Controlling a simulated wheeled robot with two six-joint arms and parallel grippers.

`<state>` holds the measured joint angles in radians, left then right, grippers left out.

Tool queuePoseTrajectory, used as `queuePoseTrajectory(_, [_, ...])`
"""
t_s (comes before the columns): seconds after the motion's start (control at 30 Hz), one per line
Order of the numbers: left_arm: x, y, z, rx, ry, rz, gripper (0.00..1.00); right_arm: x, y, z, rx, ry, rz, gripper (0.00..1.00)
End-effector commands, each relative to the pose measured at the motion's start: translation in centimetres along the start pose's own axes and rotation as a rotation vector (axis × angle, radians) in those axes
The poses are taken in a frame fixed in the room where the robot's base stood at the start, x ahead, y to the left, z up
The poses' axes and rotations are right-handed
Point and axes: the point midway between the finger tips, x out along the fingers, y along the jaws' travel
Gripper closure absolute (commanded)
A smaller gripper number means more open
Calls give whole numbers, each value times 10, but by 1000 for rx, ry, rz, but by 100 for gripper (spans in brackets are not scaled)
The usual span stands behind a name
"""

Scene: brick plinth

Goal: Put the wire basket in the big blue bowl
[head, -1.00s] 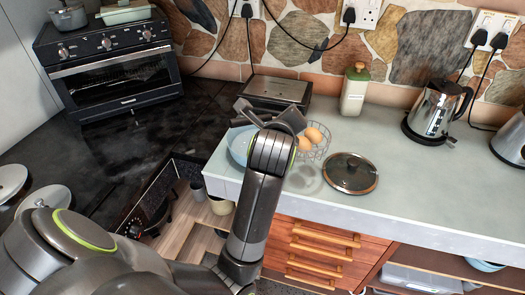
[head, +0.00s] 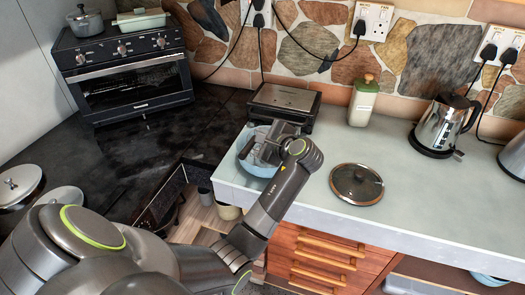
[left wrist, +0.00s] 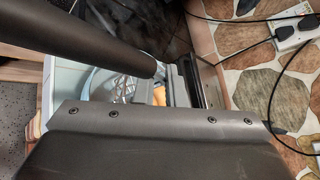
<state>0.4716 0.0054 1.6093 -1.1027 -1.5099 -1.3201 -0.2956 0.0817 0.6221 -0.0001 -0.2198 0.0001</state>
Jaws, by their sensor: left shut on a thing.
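The big blue bowl (head: 258,169) stands near the left end of the pale counter, partly covered by my left gripper (head: 268,148). The gripper is shut on the wire basket and is over the bowl. The head view hides the basket behind the gripper and wrist. In the left wrist view the wire basket (left wrist: 121,88) shows as pale mesh, with an orange-brown egg (left wrist: 158,96) by the fingers. The blue bowl's edge (left wrist: 91,82) shows beside the mesh. I cannot tell whether the basket touches the bowl. My right gripper is not in view.
A sandwich-press-like appliance (head: 285,101) stands behind the bowl. A glass lid (head: 356,184) lies to the right, a green-topped bottle (head: 363,101) behind it, and a kettle (head: 442,125) farther right. A toaster oven (head: 130,75) stands at the back left.

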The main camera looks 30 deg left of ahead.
Motion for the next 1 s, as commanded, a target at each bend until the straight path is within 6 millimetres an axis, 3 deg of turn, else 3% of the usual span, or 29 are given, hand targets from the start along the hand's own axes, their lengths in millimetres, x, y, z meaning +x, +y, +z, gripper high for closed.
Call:
queuePoseTrajectory(0.4, [16,31,-31,0,1,-3,100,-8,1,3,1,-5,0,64])
queuePoseTrajectory(0.67, [17,35,-34,-2,2,-2,100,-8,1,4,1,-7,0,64])
queuePoseTrajectory(0.7, [17,36,-35,1,3,1,84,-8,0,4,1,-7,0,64])
queuePoseTrajectory(0.83, [17,36,-35,1,3,0,68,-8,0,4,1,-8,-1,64])
queuePoseTrajectory(1.0, [17,35,-34,0,3,-1,68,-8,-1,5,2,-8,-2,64])
